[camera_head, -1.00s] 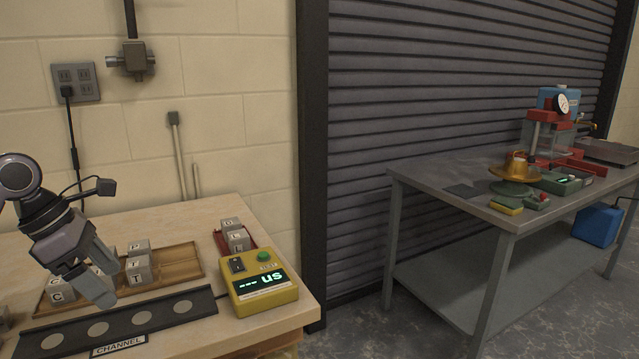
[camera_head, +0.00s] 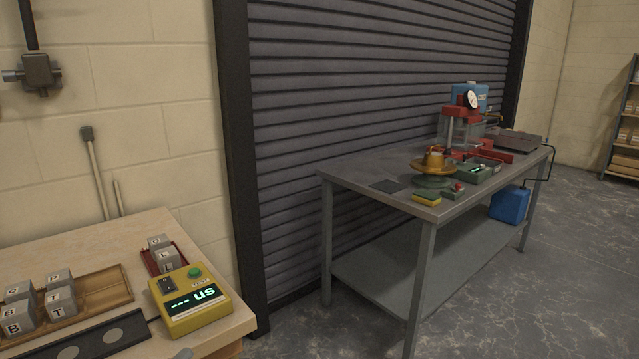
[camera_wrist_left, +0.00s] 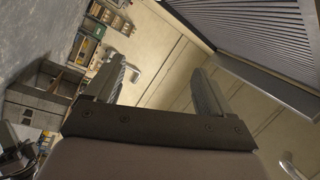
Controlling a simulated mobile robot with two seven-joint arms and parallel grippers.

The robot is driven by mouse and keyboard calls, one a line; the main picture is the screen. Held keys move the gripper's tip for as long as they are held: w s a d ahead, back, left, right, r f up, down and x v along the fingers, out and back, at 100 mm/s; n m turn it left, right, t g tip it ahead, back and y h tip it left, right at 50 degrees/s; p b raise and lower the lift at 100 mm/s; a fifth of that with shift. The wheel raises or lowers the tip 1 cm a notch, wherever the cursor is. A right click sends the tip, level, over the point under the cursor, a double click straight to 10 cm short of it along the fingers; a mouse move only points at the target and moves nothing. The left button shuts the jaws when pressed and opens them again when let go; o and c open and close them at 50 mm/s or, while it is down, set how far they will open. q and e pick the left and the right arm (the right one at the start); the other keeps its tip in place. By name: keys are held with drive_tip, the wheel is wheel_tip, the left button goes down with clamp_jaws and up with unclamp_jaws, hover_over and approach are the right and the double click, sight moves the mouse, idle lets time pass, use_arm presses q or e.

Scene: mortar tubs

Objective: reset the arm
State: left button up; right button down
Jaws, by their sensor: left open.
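My left gripper (camera_wrist_left: 160,95) shows in the left wrist view with its two fingers spread apart and nothing between them. That view is tilted and looks across the room toward a wall and a shutter, with no table under the fingers. My right gripper is in neither view.
A wooden table (camera_head: 150,235) at left holds lettered cubes (camera_head: 60,301) in a wooden tray, a small red tray (camera_head: 150,262) of cubes and a yellow tester (camera_head: 192,308). A metal bench (camera_head: 350,175) with a press (camera_head: 465,125) stands right. Open floor lies at right.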

use_arm(q)
drive_tip(key=s+f+n+g+y+p, duration=0.1)
drive_tip(key=s+f+n+g+y, duration=0.4)
drive_tip(key=s+f+n, duration=1)
wheel_tip(320, 180, down, 4)
drive_tip(key=a+n+y, duration=0.1)
drive_tip(key=n+y, duration=0.1)
drive_tip(key=y, duration=0.1)
drive_tip(key=shift+r+g+y, duration=0.25)
drive_tip(key=shift+g+y, duration=0.15)
